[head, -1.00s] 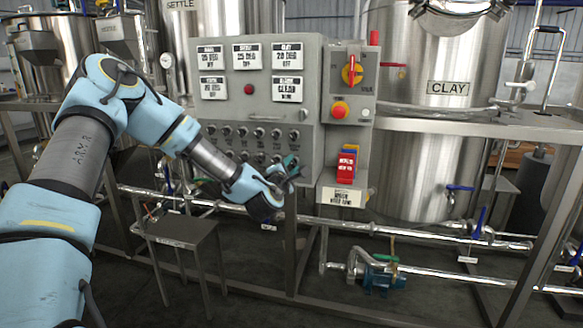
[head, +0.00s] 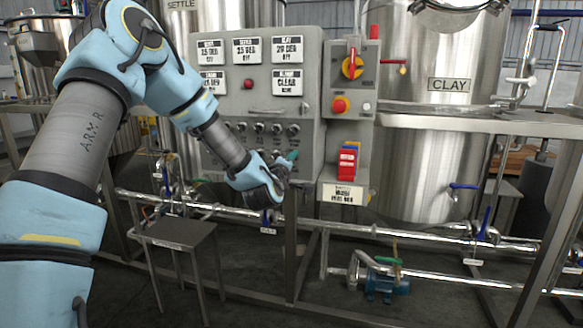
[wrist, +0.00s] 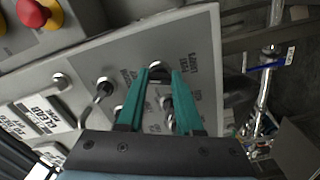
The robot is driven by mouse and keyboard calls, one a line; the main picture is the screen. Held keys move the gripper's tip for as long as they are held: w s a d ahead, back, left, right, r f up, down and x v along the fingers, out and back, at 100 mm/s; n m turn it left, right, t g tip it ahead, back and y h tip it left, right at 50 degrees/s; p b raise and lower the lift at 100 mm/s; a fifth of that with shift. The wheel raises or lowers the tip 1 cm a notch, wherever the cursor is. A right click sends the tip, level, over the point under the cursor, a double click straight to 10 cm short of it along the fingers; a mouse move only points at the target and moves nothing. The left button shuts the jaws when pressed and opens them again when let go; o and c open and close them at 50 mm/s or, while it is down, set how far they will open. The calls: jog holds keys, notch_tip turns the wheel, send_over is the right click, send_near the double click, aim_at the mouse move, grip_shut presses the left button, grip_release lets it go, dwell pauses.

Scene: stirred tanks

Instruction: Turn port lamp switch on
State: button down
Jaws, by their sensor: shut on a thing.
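The grey control panel (head: 255,110) carries two rows of small toggle switches, also seen close up in the wrist view (wrist: 205,45). My gripper (head: 290,158) is at the panel's lower right corner in the head view. In the wrist view its two teal fingers (wrist: 160,75) are closed around a toggle switch (wrist: 159,69) near the panel edge. The fingers hide most of that switch's lever.
Another toggle (wrist: 103,88) stands close to the left finger. A small metal stand (head: 172,232) is below, and pipes (head: 420,235) run along the frame.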

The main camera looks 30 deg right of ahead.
jog(key=shift+m+b, duration=0.4)
jog(key=shift+m, duration=0.4)
jog(key=c, duration=0.6)
grip_release()
jog(key=shift+o, duration=0.2)
jog(key=b+v, duration=0.1)
jog(key=v, duration=0.9)
jog(key=shift+s+a, duration=0.3)
